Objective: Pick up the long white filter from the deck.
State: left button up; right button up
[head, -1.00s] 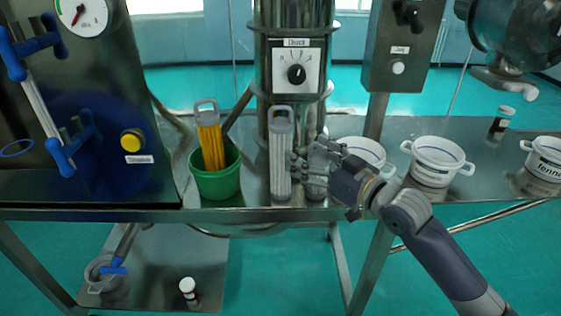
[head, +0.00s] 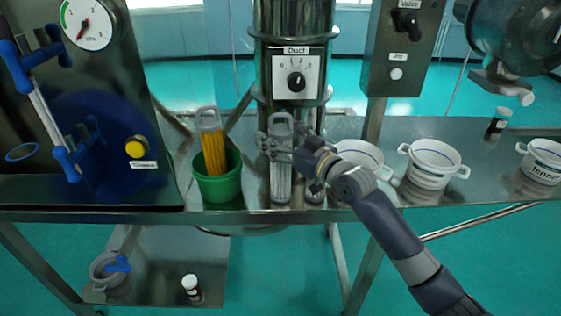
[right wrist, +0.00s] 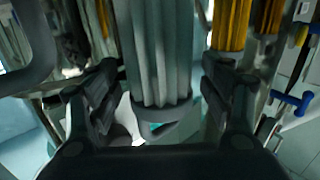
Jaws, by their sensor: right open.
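The long white filter (head: 281,178) stands upright on the steel deck in the head view, with a grey loop handle on top. In the right wrist view its pale ribbed body (right wrist: 158,55) hangs between the fingers, with its loop handle (right wrist: 165,128) toward the palm. My right gripper (head: 276,146) is open, with its fingers at the upper part of the filter, one on each side. In the right wrist view the open fingers (right wrist: 155,88) straddle the filter with some gap visible. My left gripper is not in view.
A yellow filter (head: 213,150) leans in a green bucket (head: 217,187) just left of the white filter. White pots (head: 434,158) stand to the right. The Duct column (head: 262,95) rises close behind. The deck's front edge (head: 330,216) is near.

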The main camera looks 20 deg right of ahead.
jog(key=shift+c, duration=0.4)
jog(key=c, duration=1.5)
jog(key=shift+r, duration=0.1)
jog(key=shift+c, duration=0.2)
